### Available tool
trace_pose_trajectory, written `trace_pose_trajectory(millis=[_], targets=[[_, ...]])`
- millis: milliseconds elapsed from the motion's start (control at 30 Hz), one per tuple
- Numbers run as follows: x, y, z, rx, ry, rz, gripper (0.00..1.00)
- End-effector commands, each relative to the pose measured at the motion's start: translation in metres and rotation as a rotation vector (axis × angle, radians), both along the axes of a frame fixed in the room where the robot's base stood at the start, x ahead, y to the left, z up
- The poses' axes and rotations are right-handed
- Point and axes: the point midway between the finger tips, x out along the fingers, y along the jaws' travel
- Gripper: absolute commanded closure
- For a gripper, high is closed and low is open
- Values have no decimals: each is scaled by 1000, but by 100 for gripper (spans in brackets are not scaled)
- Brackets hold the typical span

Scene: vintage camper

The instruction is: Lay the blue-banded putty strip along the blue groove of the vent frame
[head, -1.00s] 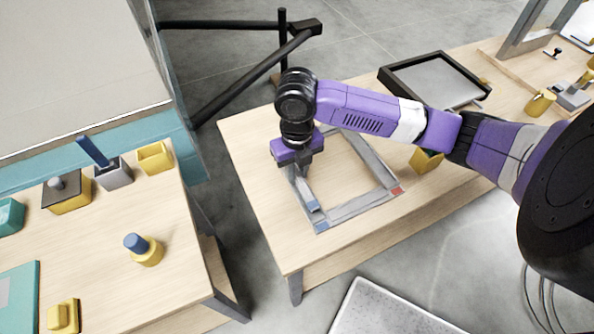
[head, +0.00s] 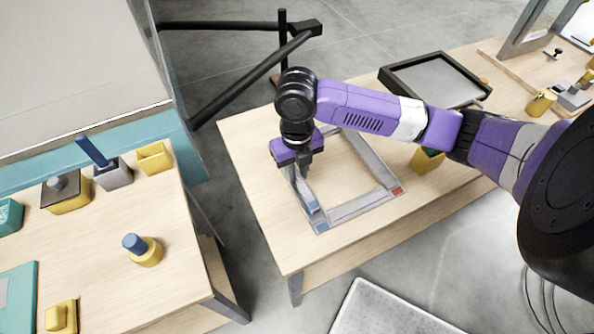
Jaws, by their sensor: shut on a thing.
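The grey vent frame (head: 362,206) lies flat on the wooden table, a square with an open middle. A blue mark (head: 321,227) shows at its near left corner and a red mark (head: 397,191) at its near right corner. My gripper (head: 304,172) points down over the frame's left side and is shut on the putty strip (head: 307,194), a grey strip with a blue band at its near end. The strip runs along the left side of the frame. I cannot tell whether it is seated in the groove or just above it. The gripper hides its far part.
A yellow block with a dark green top (head: 427,159) stands right of the frame, under my arm. A black-rimmed tray (head: 435,80) sits farther back. The left table (head: 95,240) holds several yellow, grey and teal items. The table front is clear.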

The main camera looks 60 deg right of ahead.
Motion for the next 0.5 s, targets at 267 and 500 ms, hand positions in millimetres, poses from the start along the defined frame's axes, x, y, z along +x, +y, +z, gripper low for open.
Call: trace_pose_trajectory(millis=[267,500], targets=[[0,0,-4,0,0,0,100],[0,0,-7,0,0,0,100]])
